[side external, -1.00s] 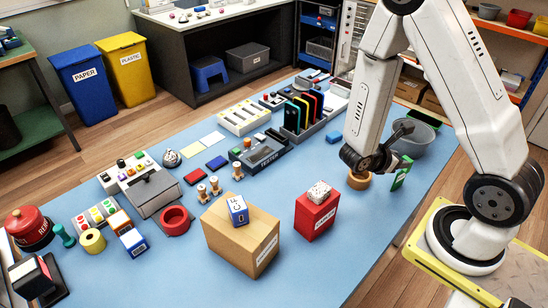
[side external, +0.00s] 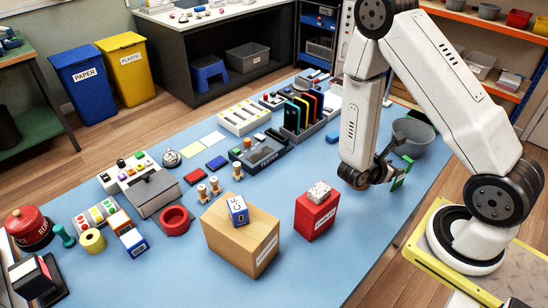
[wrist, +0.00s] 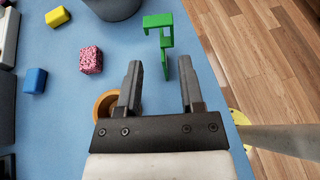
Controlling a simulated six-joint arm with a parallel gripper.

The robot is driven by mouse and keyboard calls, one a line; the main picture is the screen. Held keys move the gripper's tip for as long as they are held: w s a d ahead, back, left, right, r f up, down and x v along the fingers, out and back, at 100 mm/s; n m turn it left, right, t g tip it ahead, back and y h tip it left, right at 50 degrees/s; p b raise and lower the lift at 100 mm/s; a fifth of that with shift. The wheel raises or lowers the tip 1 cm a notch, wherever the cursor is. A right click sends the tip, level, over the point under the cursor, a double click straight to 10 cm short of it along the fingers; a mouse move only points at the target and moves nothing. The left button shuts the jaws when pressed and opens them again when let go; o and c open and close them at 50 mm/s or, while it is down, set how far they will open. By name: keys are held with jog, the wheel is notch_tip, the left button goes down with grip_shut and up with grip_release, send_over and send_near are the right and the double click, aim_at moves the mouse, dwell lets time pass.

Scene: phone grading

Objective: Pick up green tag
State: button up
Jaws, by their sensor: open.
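The green tag (side external: 398,184) is near the right edge of the blue table in the side view, partly covered by a finger. In the wrist view the green tag (wrist: 158,21) has a hooked top, and its thin stem reaches down toward the gap between the fingers. My gripper (wrist: 160,66) is open, with one finger on each side of the stem's line and visible gaps on both sides. In the side view my gripper (side external: 399,162) is low at the tag. Whether a finger touches the tag cannot be told.
A grey bin (side external: 414,137) stands behind the tag. A pink speckled cube (wrist: 91,60), a yellow block (wrist: 57,16) and a blue block (wrist: 35,80) lie to the left. The table edge is close on the right.

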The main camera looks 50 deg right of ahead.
aim_at(396, 188)
jog(key=shift+f, duration=2.35)
jog(key=shift+x, duration=0.85)
jog(key=shift+d, duration=0.1)
jog(key=shift+x, duration=2.8)
jog(key=shift+r, duration=0.1)
grip_shut()
